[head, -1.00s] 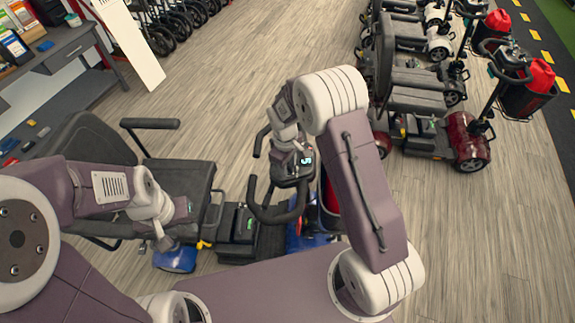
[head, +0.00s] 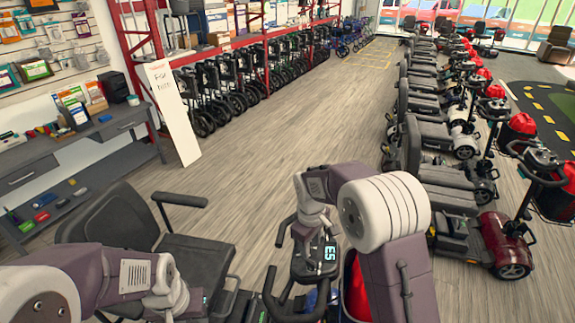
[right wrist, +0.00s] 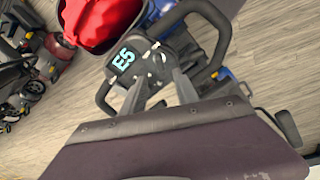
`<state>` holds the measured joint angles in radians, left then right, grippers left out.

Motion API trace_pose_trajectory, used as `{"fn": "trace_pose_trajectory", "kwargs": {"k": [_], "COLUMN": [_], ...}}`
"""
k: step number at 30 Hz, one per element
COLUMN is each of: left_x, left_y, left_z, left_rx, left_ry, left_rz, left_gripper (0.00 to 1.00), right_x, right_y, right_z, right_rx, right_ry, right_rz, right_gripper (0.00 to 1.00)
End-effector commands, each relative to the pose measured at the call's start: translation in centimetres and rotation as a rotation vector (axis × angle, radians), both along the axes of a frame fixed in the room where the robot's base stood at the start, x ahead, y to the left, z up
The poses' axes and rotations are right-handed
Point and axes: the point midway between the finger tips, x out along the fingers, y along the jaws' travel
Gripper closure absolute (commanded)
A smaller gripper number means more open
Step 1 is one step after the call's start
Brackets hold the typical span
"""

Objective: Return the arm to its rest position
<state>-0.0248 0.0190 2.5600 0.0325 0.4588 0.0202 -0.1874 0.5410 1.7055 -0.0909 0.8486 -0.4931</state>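My right arm (head: 392,215) is raised and bent, with its forearm reaching left and its wrist pointing down. My right gripper (head: 302,236) is over the control panel (head: 329,253) of a near scooter, whose display reads "E5". In the right wrist view, its two grey fingers (right wrist: 158,80) are spread apart with nothing held between them. The panel (right wrist: 123,60) and black handlebars show beyond them; contact cannot be told. My left arm (head: 125,272) lies low at the left, over a scooter seat. Its gripper is small and partly hidden, so its opening cannot be told.
A grey scooter seat (head: 185,262) is close at the left. A red bag (right wrist: 98,20) is beside the panel. A row of scooters (head: 450,175) lines the right. A shelf desk (head: 75,150) and white sign (head: 173,113) stand left. The middle floor (head: 300,130) is free.

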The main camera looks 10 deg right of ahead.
Motion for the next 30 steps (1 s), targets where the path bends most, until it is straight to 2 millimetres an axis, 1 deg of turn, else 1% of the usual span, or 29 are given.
{"fn": "trace_pose_trajectory", "kwargs": {"k": [2, 3, 4, 5, 7, 10, 11, 12, 15, 18, 21, 30], "left_x": [0.0, 0.0, 0.0, 0.0, 0.0, 0.0, 0.0, 0.0, 0.0, 0.0, 0.0, 0.0], "left_y": [0.0, 0.0, 0.0, 0.0, 0.0, 0.0, 0.0, 0.0, 0.0, 0.0, 0.0, 0.0], "left_z": [0.0, 0.0, 0.0, 0.0, 0.0, 0.0, 0.0, 0.0, 0.0, 0.0, 0.0, 0.0], "left_rx": [0.000, 0.000, 0.000, 0.000, 0.000, 0.000, 0.000, 0.000, 0.000, 0.000, 0.000, 0.000], "left_ry": [0.000, 0.000, 0.000, 0.000, 0.000, 0.000, 0.000, 0.000, 0.000, 0.000, 0.000, 0.000], "left_rz": [0.000, 0.000, 0.000, 0.000, 0.000, 0.000, 0.000, 0.000, 0.000, 0.000, 0.000, 0.000], "left_gripper": [0.64, 0.64, 0.64, 0.64, 0.64, 0.64, 0.64, 0.64, 0.64, 0.64, 0.64, 0.64], "right_x": [0.3, 0.6, 0.5, -0.2, -3.2, -8.0, -9.4, -11.3, -15.6, -18.3, -17.5, -17.4], "right_y": [-0.5, -0.8, -1.3, -2.0, -3.4, -4.7, -4.9, -5.2, -5.3, -5.1, -5.0, -5.0], "right_z": [0.6, 1.6, 2.5, 3.2, 4.0, 3.7, 3.4, 2.9, 1.2, -0.6, -0.6, -0.6], "right_rx": [0.002, 0.007, 0.009, 0.011, 0.022, 0.052, 0.063, 0.075, 0.101, 0.115, 0.135, 0.134], "right_ry": [-0.014, -0.038, -0.054, -0.057, -0.053, -0.052, -0.053, -0.052, -0.042, -0.024, -0.060, -0.058], "right_rz": [-0.012, -0.022, -0.034, -0.049, -0.101, -0.237, -0.286, -0.354, -0.523, -0.673, -0.753, -0.759], "right_gripper": [0.64, 0.64, 0.64, 0.64, 0.64, 0.64, 0.64, 0.64, 0.64, 0.64, 0.64, 0.64]}}
